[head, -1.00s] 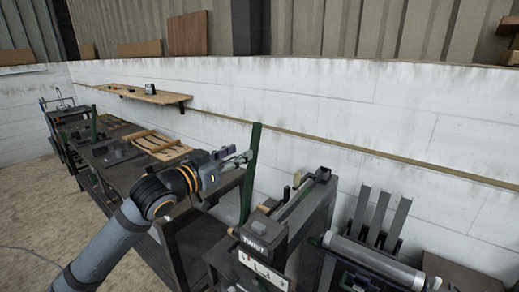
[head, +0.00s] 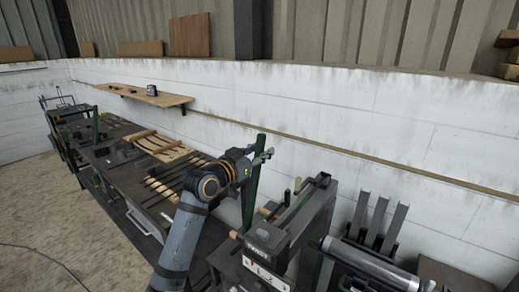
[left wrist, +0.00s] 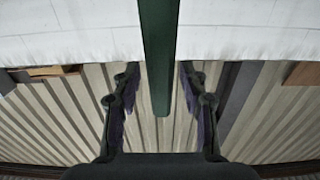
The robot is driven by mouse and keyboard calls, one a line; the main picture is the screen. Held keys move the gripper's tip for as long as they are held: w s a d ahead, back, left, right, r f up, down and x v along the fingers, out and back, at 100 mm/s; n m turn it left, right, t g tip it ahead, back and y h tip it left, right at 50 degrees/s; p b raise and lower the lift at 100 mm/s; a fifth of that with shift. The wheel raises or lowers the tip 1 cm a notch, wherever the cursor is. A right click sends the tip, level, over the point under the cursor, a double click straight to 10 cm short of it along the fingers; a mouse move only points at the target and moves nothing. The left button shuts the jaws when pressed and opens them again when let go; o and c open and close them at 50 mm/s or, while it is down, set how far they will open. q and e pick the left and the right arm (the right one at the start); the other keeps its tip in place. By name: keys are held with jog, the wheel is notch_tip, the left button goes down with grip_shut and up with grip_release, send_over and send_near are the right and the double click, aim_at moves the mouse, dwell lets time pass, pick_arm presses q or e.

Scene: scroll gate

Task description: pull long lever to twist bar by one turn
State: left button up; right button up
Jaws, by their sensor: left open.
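The long dark green lever (head: 252,190) stands nearly upright at the left side of the twisting machine (head: 265,243), which carries a white-lettered label. My left gripper (head: 265,156) is at the lever's upper part. In the left wrist view, the lever (left wrist: 161,60) comes down from the top, and its free end lies between the two spread fingers of my left gripper (left wrist: 163,98). Gaps show on both sides, so the fingers are open around the lever and not closed on it. The bar is hard to make out in the machine. My right gripper is not in view.
A dark workbench (head: 125,185) with rods and wooden pieces runs along the left. A wooden shelf (head: 145,95) hangs on the white wall (head: 350,115) behind. A machine with a grey roller (head: 372,262) stands at the right. Open floor (head: 50,215) lies left of the bench.

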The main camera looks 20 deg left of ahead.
pick_arm(q)
jog(key=shift+s+a, duration=0.1)
jog(key=c, duration=0.5)
grip_shut()
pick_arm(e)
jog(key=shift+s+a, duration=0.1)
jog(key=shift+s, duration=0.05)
